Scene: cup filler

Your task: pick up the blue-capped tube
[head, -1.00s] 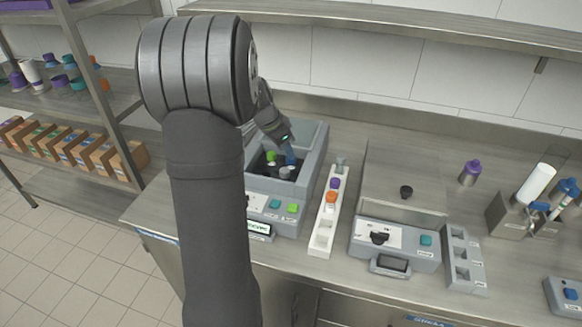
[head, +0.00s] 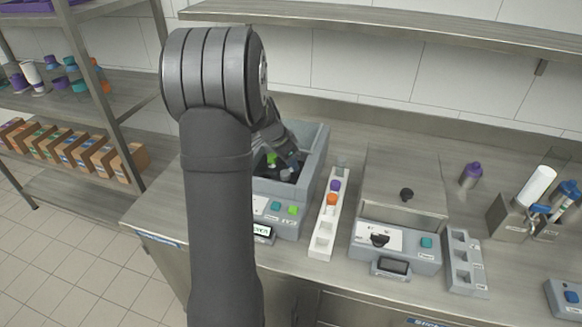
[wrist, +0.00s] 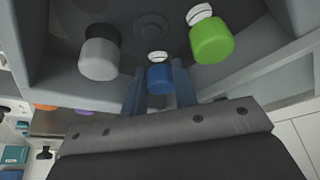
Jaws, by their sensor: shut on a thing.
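The blue-capped tube (wrist: 160,79) sits between my gripper's two blue-grey fingers in the wrist view, with its white upper part showing beyond the cap. My gripper (wrist: 157,90) is shut on it. In the head view my gripper (head: 291,160) reaches down into the grey open-topped machine (head: 313,150), and the blue cap cannot be made out there. A green-capped tube (wrist: 211,40) is to the right of the blue cap in the wrist view, and a grey-capped one (wrist: 99,60) is to the left.
A white rack (head: 322,240) with purple and orange caps stands just right of the machine. Further right are a lidded machine (head: 395,240), a grey rack (head: 466,262) and a purple-topped bottle (head: 471,174). The machine's walls enclose my gripper closely.

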